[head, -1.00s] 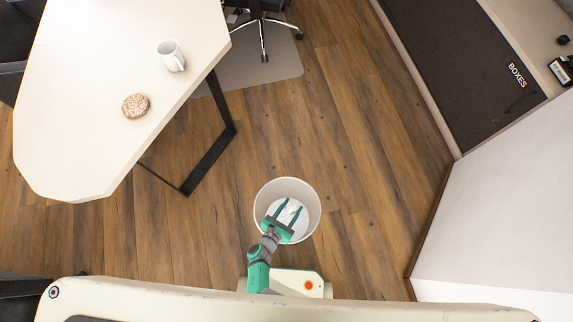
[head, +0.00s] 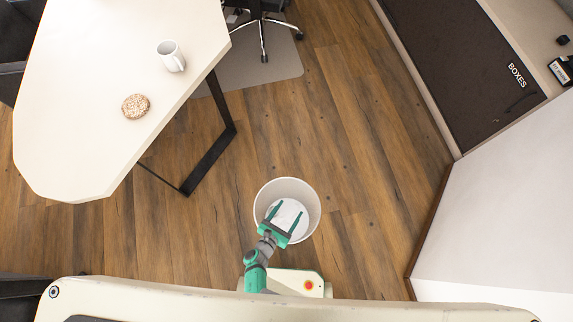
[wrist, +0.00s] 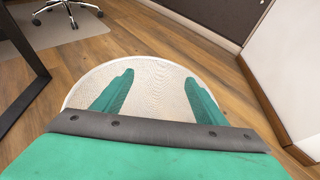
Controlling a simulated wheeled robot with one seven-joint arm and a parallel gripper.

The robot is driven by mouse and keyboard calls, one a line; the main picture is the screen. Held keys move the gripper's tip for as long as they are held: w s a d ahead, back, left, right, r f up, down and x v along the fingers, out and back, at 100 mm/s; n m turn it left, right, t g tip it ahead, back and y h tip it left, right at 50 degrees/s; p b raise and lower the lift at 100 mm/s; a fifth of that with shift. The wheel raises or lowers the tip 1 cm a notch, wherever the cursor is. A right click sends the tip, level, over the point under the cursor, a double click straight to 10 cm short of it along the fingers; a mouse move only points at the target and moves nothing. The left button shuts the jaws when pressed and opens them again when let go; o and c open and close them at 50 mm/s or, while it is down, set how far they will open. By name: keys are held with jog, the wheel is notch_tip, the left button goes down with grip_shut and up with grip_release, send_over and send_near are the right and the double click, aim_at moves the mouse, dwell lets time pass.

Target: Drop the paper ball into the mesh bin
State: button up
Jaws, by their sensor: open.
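The mesh bin (head: 301,189) is a round pale bin standing upright on the wood floor in front of me. My gripper (head: 288,207) is over its mouth in the head view, with its green fingers spread and nothing visible between them. In the wrist view the bin's pale mesh wall (wrist: 148,70) fills the space between and beyond the open fingers (wrist: 159,80). I cannot make out the paper ball for certain in either current view; the bin's bottom is bright white and partly hidden by my gripper.
A white table (head: 80,110) at upper left holds a mug (head: 171,57) and a round speckled item (head: 135,106). Its black leg (head: 210,160) stands left of the bin. A wheeled chair (head: 262,22) is at the back. A dark cabinet and white wall (head: 490,210) bound the right.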

jog(key=v, duration=0.8)
jog(key=shift+s+a, duration=0.15)
jog(key=shift+s, duration=0.1)
jog(key=s+r+m+g+y, duration=0.35)
jog(key=s+r+m, duration=0.55)
jog(key=m, duration=0.6)
jog(key=w+d+r+m+t+y, duration=0.1)
jog(key=r+m, duration=0.6)
jog(key=r, duration=0.9)
jog(key=w+d+r+m+t+y, duration=0.1)
jog(key=r+m+t, duration=0.5)
jog(key=r, duration=1)
jog(key=w+d+m, duration=0.1)
jog(key=d+m, duration=0.1)
jog(key=shift+d+r+m, duration=0.25)
jog(key=shift+d+m, duration=0.05)
jog(key=shift+w+y, duration=0.1)
jog(key=shift+y, duration=0.15)
jog(key=shift+c, duration=0.3)
